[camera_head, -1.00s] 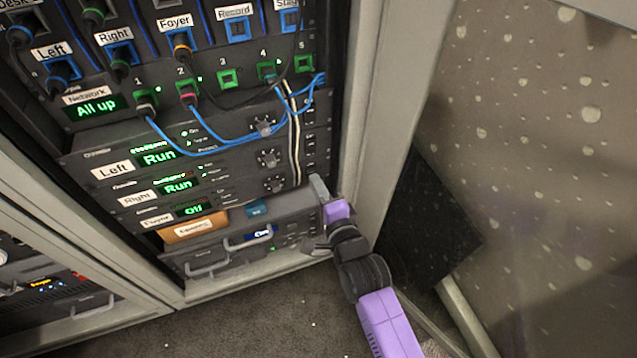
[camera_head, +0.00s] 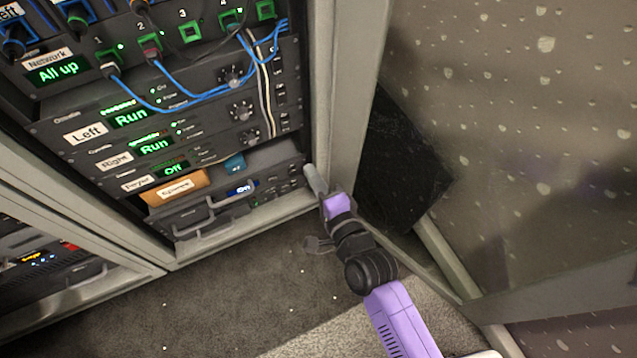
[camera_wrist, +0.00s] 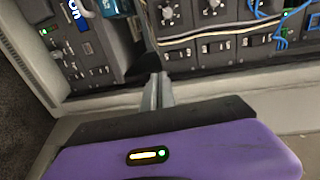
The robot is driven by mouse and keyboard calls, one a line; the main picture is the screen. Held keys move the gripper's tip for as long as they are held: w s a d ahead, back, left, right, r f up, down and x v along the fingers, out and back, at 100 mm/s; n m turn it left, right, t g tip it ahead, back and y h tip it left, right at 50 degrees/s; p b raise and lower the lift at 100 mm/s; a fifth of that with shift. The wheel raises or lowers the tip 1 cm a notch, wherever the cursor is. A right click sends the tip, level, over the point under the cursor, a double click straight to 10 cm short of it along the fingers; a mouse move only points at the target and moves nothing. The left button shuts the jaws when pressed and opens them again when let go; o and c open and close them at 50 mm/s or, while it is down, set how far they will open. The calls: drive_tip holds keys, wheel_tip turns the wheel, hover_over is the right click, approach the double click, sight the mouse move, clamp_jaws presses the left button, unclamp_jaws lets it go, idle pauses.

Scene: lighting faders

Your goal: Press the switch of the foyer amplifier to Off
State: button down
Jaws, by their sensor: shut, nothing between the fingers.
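The foyer amplifier (camera_head: 138,184) is the lowest of three stacked amplifiers in the rack, under the left and right ones. Its green display (camera_head: 174,169) reads Off. Its small dark switch (camera_head: 285,121) is at the right end of its front; in the wrist view a dark switch (camera_wrist: 180,54) of the nearest amplifier shows beyond the fingers. Its exact tilt is too small to tell. My gripper (camera_head: 311,172) is shut and empty, below and right of the switch, by the rack's right post. Its grey fingers also show in the wrist view (camera_wrist: 158,84), apart from the switch.
The left (camera_head: 85,134) and right (camera_head: 116,161) amplifiers show Run. Blue patch cables (camera_head: 180,106) and pale cables (camera_head: 266,100) hang in front of the rack. Below are an orange box (camera_head: 176,188) and a unit with handles (camera_head: 203,217). Carpet lies open in front.

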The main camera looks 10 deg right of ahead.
drive_tip(key=shift+f+v, duration=0.15)
drive_tip(key=shift+v, duration=0.5)
drive_tip(key=shift+f+v, duration=0.1)
drive_tip(key=shift+v, duration=0.6)
